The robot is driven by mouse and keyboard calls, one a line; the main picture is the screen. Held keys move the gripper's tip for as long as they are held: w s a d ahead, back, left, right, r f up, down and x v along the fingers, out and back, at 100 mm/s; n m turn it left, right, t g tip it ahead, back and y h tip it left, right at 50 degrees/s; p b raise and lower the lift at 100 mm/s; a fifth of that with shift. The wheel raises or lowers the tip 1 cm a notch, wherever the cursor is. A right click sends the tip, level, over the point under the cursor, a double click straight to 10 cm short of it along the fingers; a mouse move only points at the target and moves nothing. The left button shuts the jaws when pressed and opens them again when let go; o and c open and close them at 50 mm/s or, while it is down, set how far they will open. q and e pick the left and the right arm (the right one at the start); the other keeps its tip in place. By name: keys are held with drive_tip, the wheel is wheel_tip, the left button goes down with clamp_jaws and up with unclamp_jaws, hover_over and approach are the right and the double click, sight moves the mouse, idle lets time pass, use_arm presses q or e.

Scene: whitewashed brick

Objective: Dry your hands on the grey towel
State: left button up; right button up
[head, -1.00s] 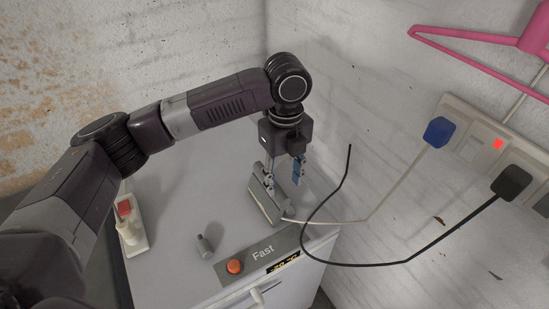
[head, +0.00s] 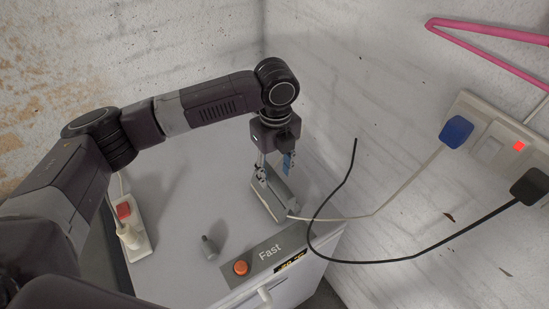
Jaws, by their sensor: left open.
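No grey towel shows in the head view. My left gripper (head: 275,170) points down over the white-topped appliance, with its fingers apart. Its fingertips are at the far end of a small grey box-like thing (head: 281,203). One finger overlaps that thing in the picture; I cannot tell whether they touch. My right gripper is out of view.
The appliance top (head: 180,210) also bears a white power strip (head: 138,240), a small grey cylinder (head: 209,247) and an orange button (head: 240,268). Wall sockets hold a blue plug (head: 456,131) and a black plug (head: 531,186). Their cables hang across. A pink hanger (head: 490,35) is upper right.

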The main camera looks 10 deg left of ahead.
use_arm(q)
drive_tip(key=shift+w+f, duration=0.1)
drive_tip(key=shift+f, duration=1.25)
drive_tip(key=shift+c, duration=0.6)
clamp_jaws()
